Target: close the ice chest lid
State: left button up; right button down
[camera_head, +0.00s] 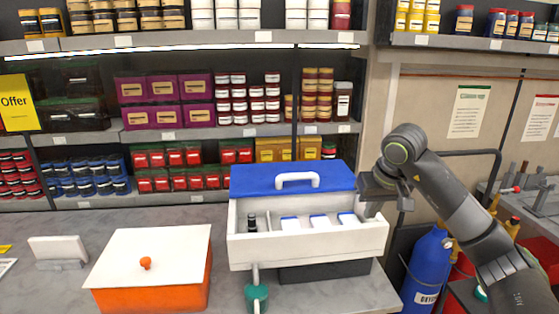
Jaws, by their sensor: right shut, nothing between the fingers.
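The ice chest (310,249) is a white box on the grey counter. Its blue lid (255,182) with a white handle (298,178) is open, tilted up along the chest's back edge. Inside are a dark bottle (252,223) and several white-and-blue packs (319,221). My right gripper (384,203) is shut and empty at the chest's back right corner, just right of the lid. Whether it touches the chest or lid I cannot tell. My left gripper is out of view.
An orange box with a white lid (150,254) stands left of the chest. A green-topped item (256,296) is in front of it. Stocked shelves (212,133) rise behind. A blue gas cylinder (427,268) stands on the right. The counter's left part is partly clear.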

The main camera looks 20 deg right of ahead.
aim_at(310, 177)
jog(key=i, duration=1.5)
